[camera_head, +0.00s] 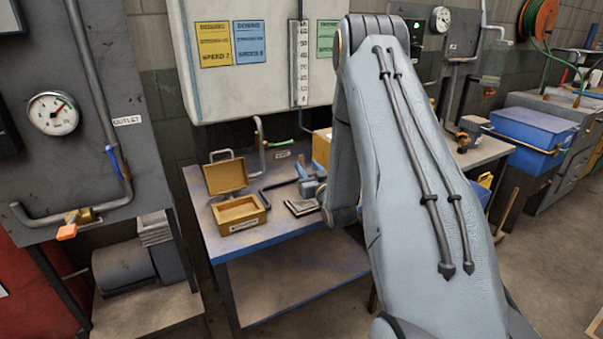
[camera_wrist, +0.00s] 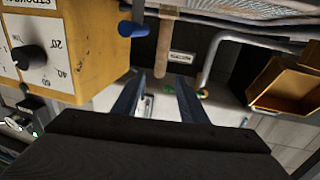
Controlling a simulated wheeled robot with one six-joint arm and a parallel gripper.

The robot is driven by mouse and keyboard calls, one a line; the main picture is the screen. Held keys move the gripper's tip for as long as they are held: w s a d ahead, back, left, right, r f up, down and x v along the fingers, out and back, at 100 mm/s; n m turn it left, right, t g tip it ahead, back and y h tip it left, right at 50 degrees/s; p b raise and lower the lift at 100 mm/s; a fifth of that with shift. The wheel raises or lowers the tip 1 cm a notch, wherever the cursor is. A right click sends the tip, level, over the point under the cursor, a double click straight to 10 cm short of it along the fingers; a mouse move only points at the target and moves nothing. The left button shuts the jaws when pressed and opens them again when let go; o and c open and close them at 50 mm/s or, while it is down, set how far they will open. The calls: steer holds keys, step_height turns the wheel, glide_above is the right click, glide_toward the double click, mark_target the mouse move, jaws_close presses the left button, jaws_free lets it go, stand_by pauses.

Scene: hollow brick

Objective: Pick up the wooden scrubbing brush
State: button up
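In the wrist view my gripper (camera_wrist: 160,82) shows two dark blue fingers spread apart with nothing held between them. A narrow tan, wooden-looking bar (camera_wrist: 167,42) lies just beyond the fingertips, apart from them. It may be part of the scrubbing brush, but I cannot tell for sure. I cannot make out the brush there.
An open yellow box (camera_head: 238,213) stands on the bench's left; it also shows in the wrist view (camera_wrist: 285,88). A yellow dial box (camera_wrist: 95,50) and a blue rod end (camera_wrist: 133,28) are close to the fingers.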

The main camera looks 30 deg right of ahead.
mark_target(303, 160)
steer(key=w, duration=0.2)
steer(key=w+p, duration=0.1)
steer(key=w, duration=0.2)
steer(key=w+d+p, duration=0.1)
steer(key=w, duration=0.1)
steer(key=shift+w+f, duration=0.1)
steer(key=shift+w, duration=0.1)
jaws_close()
